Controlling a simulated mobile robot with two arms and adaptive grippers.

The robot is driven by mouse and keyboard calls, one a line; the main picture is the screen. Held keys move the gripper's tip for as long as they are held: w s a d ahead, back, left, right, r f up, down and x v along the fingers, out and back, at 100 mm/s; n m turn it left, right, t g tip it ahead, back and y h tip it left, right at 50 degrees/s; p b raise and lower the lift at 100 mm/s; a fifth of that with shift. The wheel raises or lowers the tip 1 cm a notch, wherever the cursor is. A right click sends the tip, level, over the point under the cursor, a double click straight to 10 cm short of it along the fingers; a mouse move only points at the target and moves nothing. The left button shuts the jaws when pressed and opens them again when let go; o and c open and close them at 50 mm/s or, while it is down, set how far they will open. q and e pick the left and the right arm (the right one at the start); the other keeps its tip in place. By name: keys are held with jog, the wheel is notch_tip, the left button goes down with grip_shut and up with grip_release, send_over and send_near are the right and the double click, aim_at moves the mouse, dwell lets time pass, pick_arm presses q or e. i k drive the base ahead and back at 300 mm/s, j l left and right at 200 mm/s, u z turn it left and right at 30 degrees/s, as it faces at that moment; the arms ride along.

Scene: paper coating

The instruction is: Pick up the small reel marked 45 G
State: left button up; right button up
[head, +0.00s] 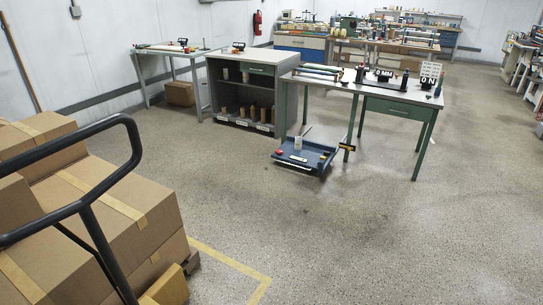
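Neither of my grippers is in the head view. I cannot read a 45 G mark on anything here. Several small tan and dark upright pieces (241,112) stand on the lower shelf of a grey open cabinet (212,92), with pale labels along the shelf front. They may be reels, but they are too small to tell. A few dark upright pieces (360,73) and white signs (430,72) stand on the grey-topped table with green legs (335,84).
A blue tray (310,160) sits low in front of the green-legged table. Cardboard boxes (95,200) and a black tubular rail (130,155) fill the left foreground. A side table (160,50) and back benches (300,42) stand farther off. The speckled floor (380,240) is clear at centre and right.

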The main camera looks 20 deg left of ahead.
aim_at(298, 139)
jog(key=i+u, duration=0.25)
jog(key=i, duration=0.2)
jog(key=i+u, duration=0.25)
jog(key=i, duration=0.2)
jog(key=i+l+u, duration=0.25)
jog(key=i, duration=0.15)
jog(key=i+l, duration=0.2)
jog(key=i, duration=0.25)
jog(key=i+l, duration=0.2)
jog(key=i, duration=0.2)
jog(key=i+l, duration=0.2)
jog(key=i, duration=0.25)
jog(key=i+l+u, duration=0.1)
jog(key=i, duration=0.5)
